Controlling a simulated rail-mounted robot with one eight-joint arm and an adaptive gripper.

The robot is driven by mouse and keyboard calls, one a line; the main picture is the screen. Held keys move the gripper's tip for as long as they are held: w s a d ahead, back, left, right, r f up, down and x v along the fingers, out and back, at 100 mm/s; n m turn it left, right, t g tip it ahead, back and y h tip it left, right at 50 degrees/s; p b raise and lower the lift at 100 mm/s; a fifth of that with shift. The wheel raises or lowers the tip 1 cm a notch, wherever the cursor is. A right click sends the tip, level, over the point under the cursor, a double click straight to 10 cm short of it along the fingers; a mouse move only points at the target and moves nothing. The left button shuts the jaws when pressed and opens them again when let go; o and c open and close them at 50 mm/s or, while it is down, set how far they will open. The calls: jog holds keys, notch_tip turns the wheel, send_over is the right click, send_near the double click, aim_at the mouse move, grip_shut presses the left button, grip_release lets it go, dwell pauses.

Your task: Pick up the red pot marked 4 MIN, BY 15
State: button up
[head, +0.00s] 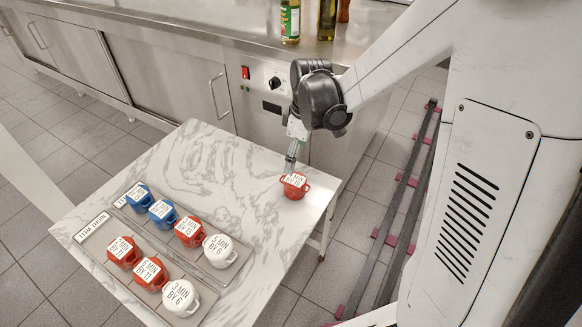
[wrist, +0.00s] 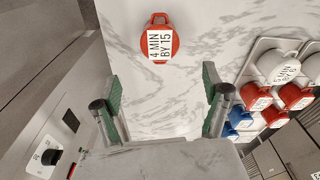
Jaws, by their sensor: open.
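The red pot marked 4 MIN, BY 15 (wrist: 160,43) stands alone on the marble table, ahead of the fingers in the wrist view. Its white label faces up, and it has a small handle on each side. In the head view the red pot (head: 294,187) is near the table's right edge, its label partly covered by my gripper (head: 292,158). In the wrist view my gripper (wrist: 160,100) is open, with its two green-padded fingers wide apart and nothing between them. The pot lies beyond the fingertips, roughly centred between them.
Two trays (head: 118,273) on the marble table (head: 200,160) hold several blue, red and white labelled pots. A steel counter (head: 190,35) with bottles (head: 290,20) stands behind. The table between the trays and the lone pot is clear.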

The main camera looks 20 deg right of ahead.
aim_at(293, 179)
jog(key=f+b, duration=0.1)
jog(key=f, duration=0.5)
jog(key=f+b, duration=0.1)
jog(key=f, duration=0.2)
jog(key=shift+w+a+b, duration=0.3)
jog(key=shift+b, duration=0.05)
jog(key=shift+s+f+b, duration=0.1)
jog(key=shift+f+b, duration=1.1)
jog(key=shift+f, duration=1.45)
jog(key=c, duration=1.5)
